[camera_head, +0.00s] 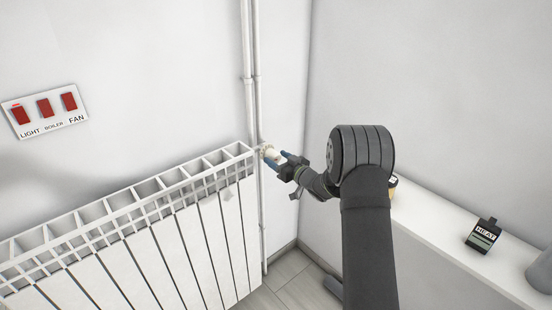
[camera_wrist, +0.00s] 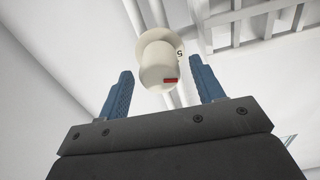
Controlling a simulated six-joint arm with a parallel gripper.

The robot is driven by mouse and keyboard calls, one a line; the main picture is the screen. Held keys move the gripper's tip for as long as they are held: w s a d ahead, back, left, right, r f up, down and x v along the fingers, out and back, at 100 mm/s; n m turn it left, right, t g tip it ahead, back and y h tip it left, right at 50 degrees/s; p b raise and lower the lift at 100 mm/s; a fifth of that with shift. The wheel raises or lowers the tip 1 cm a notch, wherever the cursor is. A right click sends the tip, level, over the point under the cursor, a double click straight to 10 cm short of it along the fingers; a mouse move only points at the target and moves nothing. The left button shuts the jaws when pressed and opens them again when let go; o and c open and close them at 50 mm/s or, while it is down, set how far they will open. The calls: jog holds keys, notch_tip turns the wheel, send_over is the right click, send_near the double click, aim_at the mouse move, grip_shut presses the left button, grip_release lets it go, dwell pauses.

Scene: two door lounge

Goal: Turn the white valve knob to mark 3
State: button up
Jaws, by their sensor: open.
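The white valve knob (camera_head: 272,155) sits at the upper right corner of the white radiator (camera_head: 190,245), by the pipes. In the wrist view the knob (camera_wrist: 158,68) shows a red mark on its side and a digit that looks like 5 on the collar behind it. My gripper (camera_head: 284,164) is at the knob in the head view. In the wrist view its blue fingers (camera_wrist: 163,88) are open, one on each side of the knob, with visible gaps. I cannot tell how deep the knob is between them. Mark 3 is not visible.
Two vertical white pipes (camera_head: 250,75) run up the wall behind the knob. A panel with red switches (camera_head: 45,110) is on the left wall. A white ledge (camera_head: 440,232) on the right holds a small dark device labelled HEAT (camera_head: 483,235) and a partly hidden round item.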

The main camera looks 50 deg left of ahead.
jog(key=shift+a, duration=0.65)
jog(key=c, duration=1)
jog(key=shift+o, duration=0.2)
jog(key=shift+m, duration=0.4)
jog(key=m, duration=0.4)
jog(key=shift+m, duration=0.4)
jog(key=m, duration=0.6)
jog(key=shift+w, duration=0.1)
jog(key=shift+f, duration=0.1)
